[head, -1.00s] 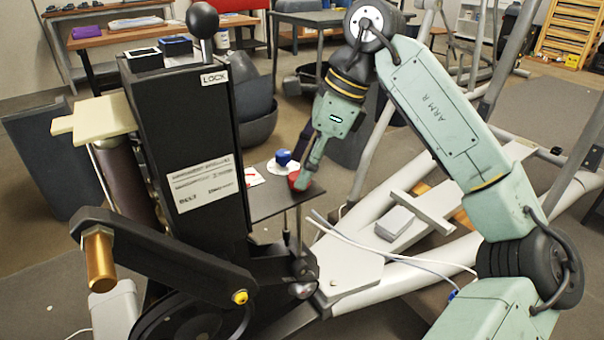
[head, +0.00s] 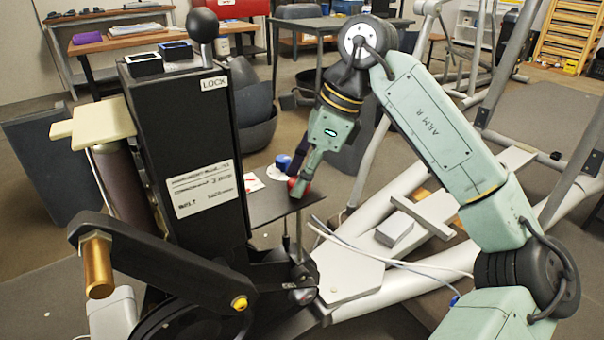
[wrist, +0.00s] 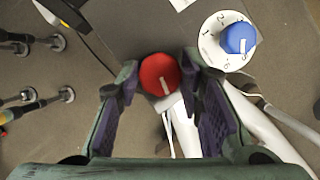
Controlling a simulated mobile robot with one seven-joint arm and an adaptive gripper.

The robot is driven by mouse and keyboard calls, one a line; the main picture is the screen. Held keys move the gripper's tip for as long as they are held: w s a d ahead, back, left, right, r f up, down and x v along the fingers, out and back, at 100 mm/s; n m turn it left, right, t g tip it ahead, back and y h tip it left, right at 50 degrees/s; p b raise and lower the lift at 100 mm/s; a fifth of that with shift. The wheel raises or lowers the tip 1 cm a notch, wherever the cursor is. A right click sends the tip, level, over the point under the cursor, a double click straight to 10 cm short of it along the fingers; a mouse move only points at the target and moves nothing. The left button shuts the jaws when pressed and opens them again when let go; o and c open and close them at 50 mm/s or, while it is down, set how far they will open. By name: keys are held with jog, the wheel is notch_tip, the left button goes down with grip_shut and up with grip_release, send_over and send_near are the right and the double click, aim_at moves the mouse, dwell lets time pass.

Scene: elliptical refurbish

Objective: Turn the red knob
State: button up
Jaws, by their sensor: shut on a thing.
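The red knob (wrist: 160,75) sits on a small dark panel (wrist: 112,30). In the wrist view it lies between the fingertips of my gripper (wrist: 161,77), which is shut on it. A white mark on the knob's face points toward the lower right. In the head view the red knob (head: 304,190) is partly hidden by the fingers of my gripper (head: 299,184), which reach down to it from above.
A blue knob (wrist: 240,38) on a white numbered dial stands close by, to the right in the wrist view. A black machine column (head: 187,130) with a ball-topped lever rises to the left. White cables (head: 400,260) and a pale frame lie to the right.

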jog(key=shift+c, duration=1.3)
jog(key=shift+m, duration=0.3)
jog(key=m+t, duration=0.1)
jog(key=m, duration=0.1)
jog(key=m+b, duration=0.1)
jog(key=m, duration=0.1)
jog(key=shift+s+t+h, duration=0.15)
jog(key=shift+t+h, duration=0.25)
jog(key=shift+a+m+t+h+b, duration=0.1)
jog(key=shift+m+t+h+b, duration=0.2)
jog(key=shift+m, duration=0.85)
jog(key=shift+m+t+h+b, duration=0.2)
jog(key=shift+m+t+b, duration=0.15)
jog(key=shift+m, duration=0.8)
jog(key=o, duration=1.1)
jog(key=shift+o, duration=0.2)
